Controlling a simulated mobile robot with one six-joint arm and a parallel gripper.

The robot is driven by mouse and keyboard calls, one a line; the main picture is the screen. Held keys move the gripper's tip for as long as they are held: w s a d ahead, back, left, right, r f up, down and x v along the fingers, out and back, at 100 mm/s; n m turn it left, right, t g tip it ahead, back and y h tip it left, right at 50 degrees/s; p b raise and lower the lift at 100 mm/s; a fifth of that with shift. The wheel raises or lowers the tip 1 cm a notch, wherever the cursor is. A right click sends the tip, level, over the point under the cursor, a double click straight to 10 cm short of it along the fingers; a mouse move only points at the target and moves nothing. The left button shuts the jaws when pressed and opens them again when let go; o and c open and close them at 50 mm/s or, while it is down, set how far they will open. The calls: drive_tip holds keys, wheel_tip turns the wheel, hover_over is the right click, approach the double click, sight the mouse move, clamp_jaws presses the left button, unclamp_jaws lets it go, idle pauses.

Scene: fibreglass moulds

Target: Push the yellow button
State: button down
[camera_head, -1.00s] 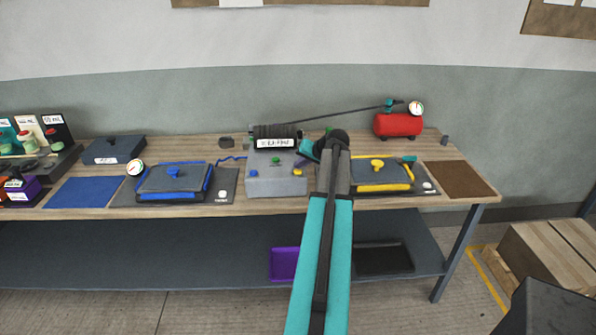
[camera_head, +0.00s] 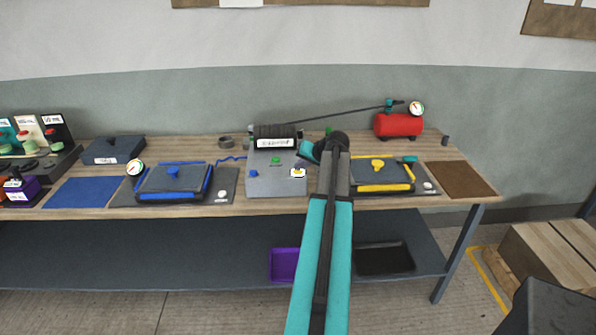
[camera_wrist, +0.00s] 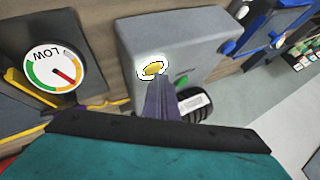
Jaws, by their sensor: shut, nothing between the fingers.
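The yellow button (camera_head: 297,172) is on the right of the grey control box (camera_head: 262,185), with a bright white ring around it. In the wrist view the yellow button (camera_wrist: 152,69) also shows its white ring. My gripper (camera_wrist: 158,80) is shut and empty, with its narrow dark fingertips at the button's lower edge in that view. They look to be touching it, but the exact contact is hard to tell. In the head view my arm partly hides the gripper just above and right of the button.
A green button (camera_head: 276,160) and a blue button (camera_head: 254,173) sit on the same box. A blue-clamped mould (camera_head: 173,183) stands left and a yellow-clamped mould (camera_head: 383,175) right. A round gauge (camera_wrist: 54,68) reading LOW shows in the wrist view. A red tank (camera_head: 397,125) stands behind.

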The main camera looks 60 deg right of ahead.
sight(300, 173)
drive_tip(key=shift+r, duration=0.4)
wheel_tip(300, 173, up, 6)
drive_tip(key=p, duration=0.2)
drive_tip(key=shift+p, duration=0.3)
idle(0.6)
idle(0.5)
